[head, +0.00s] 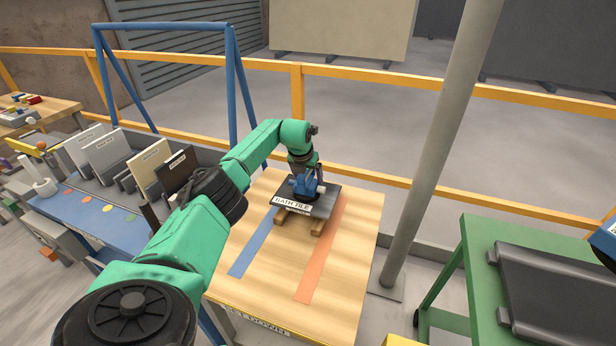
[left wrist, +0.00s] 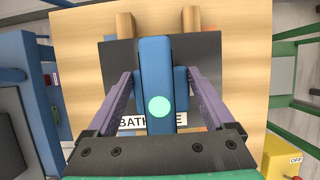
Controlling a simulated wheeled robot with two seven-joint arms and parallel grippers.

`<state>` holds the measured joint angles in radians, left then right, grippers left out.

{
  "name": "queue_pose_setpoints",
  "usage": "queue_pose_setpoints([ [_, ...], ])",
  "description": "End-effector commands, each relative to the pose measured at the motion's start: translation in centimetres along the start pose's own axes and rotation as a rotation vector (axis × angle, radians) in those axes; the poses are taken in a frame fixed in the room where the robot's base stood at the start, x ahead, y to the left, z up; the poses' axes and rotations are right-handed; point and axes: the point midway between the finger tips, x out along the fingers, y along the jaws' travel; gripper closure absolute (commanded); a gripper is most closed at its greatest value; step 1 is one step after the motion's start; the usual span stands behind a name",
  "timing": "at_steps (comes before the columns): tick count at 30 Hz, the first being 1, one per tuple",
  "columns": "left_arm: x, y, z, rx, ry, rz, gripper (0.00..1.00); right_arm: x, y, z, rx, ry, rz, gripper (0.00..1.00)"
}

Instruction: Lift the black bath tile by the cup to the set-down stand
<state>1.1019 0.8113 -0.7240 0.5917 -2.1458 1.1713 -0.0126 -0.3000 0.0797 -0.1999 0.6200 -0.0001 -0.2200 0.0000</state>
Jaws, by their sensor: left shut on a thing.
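The black bath tile (head: 325,203), with a white BATH TILE label on its near edge, lies flat over two wooden battens (head: 284,216) on the set-down stand (head: 362,230). Whether it rests on the battens or hovers just above them I cannot tell. The blue cup (head: 309,190) sits on top of the tile. My left gripper (head: 304,177) is shut on the cup's blue handle. In the left wrist view the purple fingers of this gripper (left wrist: 158,78) flank the handle, with the tile (left wrist: 208,50) beneath. My right gripper is not in view.
The stand top has a blue stripe (head: 254,242) and an orange stripe (head: 321,248). A rack of upright tiles (head: 105,150) is on the left. A grey post (head: 436,150) rises right of the stand. A green table (head: 480,240) carries a dark slab.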

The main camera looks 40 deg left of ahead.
Motion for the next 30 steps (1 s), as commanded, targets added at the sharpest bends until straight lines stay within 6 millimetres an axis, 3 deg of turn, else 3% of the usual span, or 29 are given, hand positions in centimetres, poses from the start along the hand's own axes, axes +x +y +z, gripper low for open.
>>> queue_pose_setpoints([
  [8,-0.1,-0.1,0.1,0.000,-0.004,-0.002,0.94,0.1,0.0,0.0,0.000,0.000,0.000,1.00],
  [30,2.5,-0.1,-0.9,-0.001,-0.004,-0.002,0.94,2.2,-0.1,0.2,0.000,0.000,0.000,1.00],
])
